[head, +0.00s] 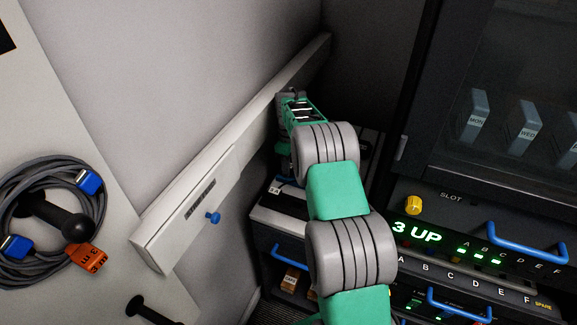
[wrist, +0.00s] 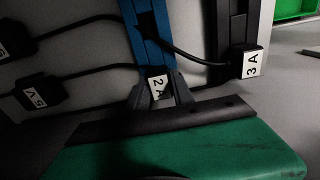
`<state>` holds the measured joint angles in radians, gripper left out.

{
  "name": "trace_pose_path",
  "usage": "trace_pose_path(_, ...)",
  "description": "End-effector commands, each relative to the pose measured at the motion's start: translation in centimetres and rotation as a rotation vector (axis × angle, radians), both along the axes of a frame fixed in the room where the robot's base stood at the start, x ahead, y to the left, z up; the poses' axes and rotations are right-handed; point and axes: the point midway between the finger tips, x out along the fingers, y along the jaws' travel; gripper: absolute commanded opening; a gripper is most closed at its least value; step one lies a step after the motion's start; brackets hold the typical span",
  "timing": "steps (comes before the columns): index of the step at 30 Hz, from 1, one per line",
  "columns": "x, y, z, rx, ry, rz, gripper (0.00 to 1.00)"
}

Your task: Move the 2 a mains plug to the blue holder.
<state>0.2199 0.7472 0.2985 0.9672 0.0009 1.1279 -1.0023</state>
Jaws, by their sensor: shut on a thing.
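The mains plug marked 2 A (wrist: 158,85) is dark with a white label and sits between the fingertips of my gripper (wrist: 160,92) in the wrist view. My gripper is shut on it. The blue holder (wrist: 138,38) is a blue upright strip with dark slots, just above the plug in that view. The plug is at the strip's lower end; I cannot tell whether it is seated in it. A black cable runs from the plug to the left. In the head view my gripper (head: 297,108) is by the wall rail, and the plug and holder cannot be made out.
A plug marked 3 A (wrist: 250,63) is at a black holder (wrist: 232,30) on the right, with a cable running to the blue strip. A plug marked 5V (wrist: 36,93) lies left. A rack (head: 450,210) stands right; a pale wall rail (head: 165,225) runs beside my arm.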

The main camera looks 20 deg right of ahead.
Motion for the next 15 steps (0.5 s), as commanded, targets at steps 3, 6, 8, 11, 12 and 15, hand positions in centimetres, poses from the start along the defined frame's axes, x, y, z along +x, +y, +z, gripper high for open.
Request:
trace_pose_path(3,0.00,0.00,-0.34,0.000,0.000,0.000,0.00)
trace_pose_path(6,0.00,0.00,-0.54,0.000,0.000,0.000,0.00)
trace_pose_path(8,0.00,0.00,-0.63,0.000,0.000,0.000,0.00)
trace_pose_path(11,0.00,0.00,-0.64,0.000,0.000,0.000,0.00)
trace_pose_path(12,0.00,0.00,-0.62,0.000,0.000,0.000,0.00)
trace_pose_path(15,0.01,-0.01,-0.61,0.000,0.000,0.000,0.00)
